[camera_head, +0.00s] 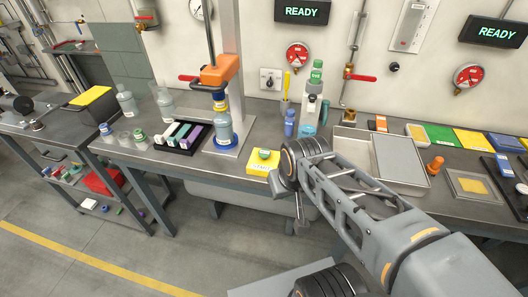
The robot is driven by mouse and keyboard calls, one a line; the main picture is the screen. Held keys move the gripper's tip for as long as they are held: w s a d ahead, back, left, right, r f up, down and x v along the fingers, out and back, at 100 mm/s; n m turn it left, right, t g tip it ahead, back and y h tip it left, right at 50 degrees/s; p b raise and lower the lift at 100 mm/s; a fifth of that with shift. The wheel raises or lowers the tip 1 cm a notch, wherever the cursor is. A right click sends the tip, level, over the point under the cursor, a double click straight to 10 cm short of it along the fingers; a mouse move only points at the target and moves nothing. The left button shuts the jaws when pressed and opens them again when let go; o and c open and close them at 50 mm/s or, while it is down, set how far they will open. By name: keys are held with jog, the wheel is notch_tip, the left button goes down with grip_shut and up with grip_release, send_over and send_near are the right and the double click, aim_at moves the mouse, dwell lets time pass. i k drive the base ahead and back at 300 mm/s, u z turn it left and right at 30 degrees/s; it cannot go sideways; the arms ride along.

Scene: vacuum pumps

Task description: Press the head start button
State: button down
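A small yellow box (258,169) with a round green button (264,153) on top sits at the front edge of the bench, near the middle of the view. It has dark lettering on its front, too small to read surely. My arm reaches in from the lower right. My gripper (277,171) is at the arm's far end, just right of the yellow box and very close to it in the picture. The wrist hides most of its fingers, so I cannot tell whether it touches the box or how wide it is.
An orange-handled press (219,72) with a bottle under it stands left of the box. A black rack (181,138) of small blocks lies farther left. Bottles (290,122) stand behind, and a metal tray (359,155) lies to the right. Two displays read READY.

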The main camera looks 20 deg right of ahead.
aim_at(264, 153)
jog(key=u, duration=2.3)
jog(key=i, duration=1.4)
jog(key=z, duration=3.5)
